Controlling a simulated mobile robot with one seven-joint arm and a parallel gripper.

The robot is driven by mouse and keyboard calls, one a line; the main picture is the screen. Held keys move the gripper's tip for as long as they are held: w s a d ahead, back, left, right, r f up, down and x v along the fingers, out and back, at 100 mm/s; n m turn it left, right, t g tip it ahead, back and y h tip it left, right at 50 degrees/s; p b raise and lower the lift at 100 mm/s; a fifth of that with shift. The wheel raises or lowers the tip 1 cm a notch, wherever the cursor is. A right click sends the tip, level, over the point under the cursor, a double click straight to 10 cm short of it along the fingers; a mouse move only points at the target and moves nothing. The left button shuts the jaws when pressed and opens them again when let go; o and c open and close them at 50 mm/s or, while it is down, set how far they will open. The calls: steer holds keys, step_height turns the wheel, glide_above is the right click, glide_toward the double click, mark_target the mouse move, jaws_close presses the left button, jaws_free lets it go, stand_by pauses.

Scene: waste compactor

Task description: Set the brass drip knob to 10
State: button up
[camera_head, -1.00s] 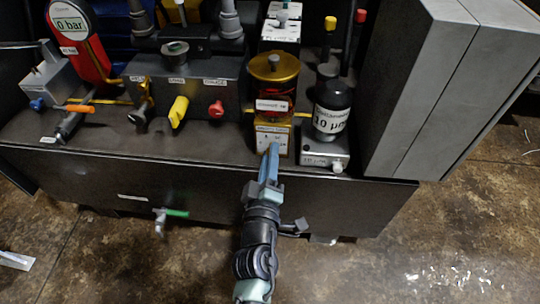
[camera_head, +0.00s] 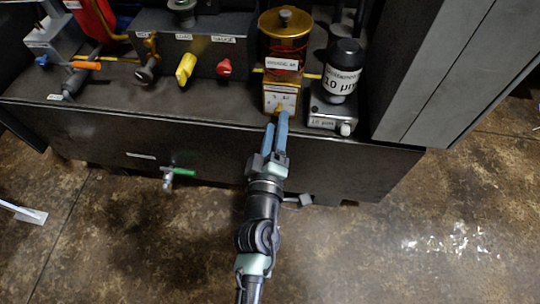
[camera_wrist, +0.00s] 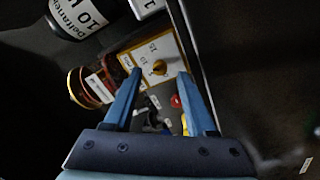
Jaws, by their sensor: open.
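The brass drip knob (camera_wrist: 159,68) sits on a pale dial plate (camera_wrist: 147,57) with a yellow border in the wrist view. Some printed numbers show on the plate, but I cannot read the knob's setting. In the head view the plate (camera_head: 288,99) is on the front of the amber oiler (camera_head: 284,45), and the knob is small beside the fingertips. My gripper (camera_head: 276,122) is open, with its blue fingers pointing at the plate. In the wrist view the gripper (camera_wrist: 159,74) has one finger on each side of the knob, with gaps; I cannot tell the remaining depth.
A black 10 µm filter (camera_head: 344,68) on a grey block stands right of the oiler. A red knob (camera_head: 224,68) and a yellow lever (camera_head: 186,68) are to its left. A large grey cabinet (camera_head: 435,70) bounds the right side. A green-handled valve (camera_head: 180,172) hangs below the shelf.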

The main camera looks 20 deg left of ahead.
steer(key=p+v, duration=0.1)
steer(key=v, duration=0.9)
steer(key=shift+w+r, duration=0.1)
steer(key=shift+r, duration=0.05)
